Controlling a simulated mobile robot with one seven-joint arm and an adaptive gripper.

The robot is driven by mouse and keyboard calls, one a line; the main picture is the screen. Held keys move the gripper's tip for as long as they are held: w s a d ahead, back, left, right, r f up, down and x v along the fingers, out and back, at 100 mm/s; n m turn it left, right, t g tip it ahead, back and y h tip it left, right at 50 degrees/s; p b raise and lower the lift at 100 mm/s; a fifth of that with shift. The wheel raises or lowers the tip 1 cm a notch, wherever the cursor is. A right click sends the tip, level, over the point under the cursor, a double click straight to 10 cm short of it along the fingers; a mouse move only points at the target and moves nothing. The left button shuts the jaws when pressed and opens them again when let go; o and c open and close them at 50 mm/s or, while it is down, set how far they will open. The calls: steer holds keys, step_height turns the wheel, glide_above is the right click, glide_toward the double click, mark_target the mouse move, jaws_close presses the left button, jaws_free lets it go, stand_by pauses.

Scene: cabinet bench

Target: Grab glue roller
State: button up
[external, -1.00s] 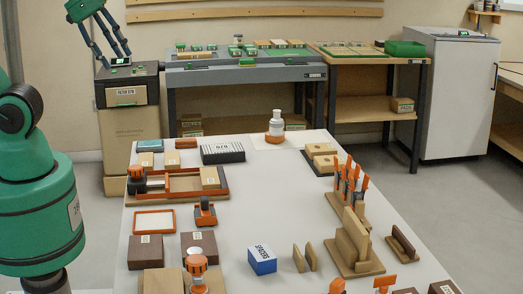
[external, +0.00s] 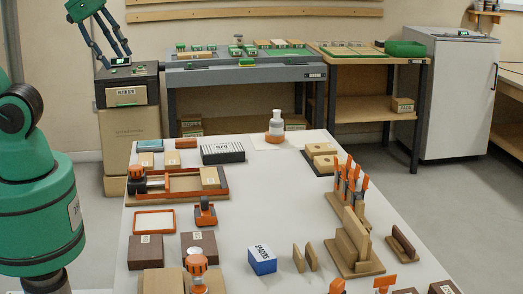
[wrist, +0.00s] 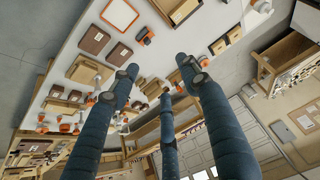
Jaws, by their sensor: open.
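I cannot tell for certain which object is the glue roller. An orange and dark tool (external: 205,211) stands on the white table, right of the orange frame, and it also shows in the wrist view (wrist: 145,36). Another orange piece with a dark and silver cylinder (external: 138,181) is at the left end of the wooden tray. My gripper (external: 117,55) is raised at the upper left in the external view. Its three dark blue fingers are spread and empty in the wrist view (wrist: 155,88), apart from the objects on the table.
The white table (external: 225,232) holds an orange frame (external: 154,211), brown boxes (external: 199,240), a blue box (external: 262,265), a wooden rack of orange-handled tools (external: 350,192) and an orange-based bottle (external: 275,127). The table's middle is mostly clear.

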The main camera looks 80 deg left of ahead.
stand_by(0.3)
steer(key=o, duration=1)
steer(key=w+d+f+g+p, duration=0.35)
steer(key=w+f, duration=0.75)
steer(key=w, duration=0.5)
steer(key=shift+w+d+f+g+p, duration=0.35)
steer(key=shift+w+d+f, duration=0.45)
steer(key=shift+f, duration=2.5)
steer(key=shift+w+d+f+g+p, duration=0.5)
steer(key=shift+w+f, duration=0.65)
steer(key=shift+f, duration=2.1)
steer(key=shift+w+d+f+g+p, duration=0.25)
steer(key=shift+w+d+f, duration=0.6)
steer(key=shift+f, duration=2.45)
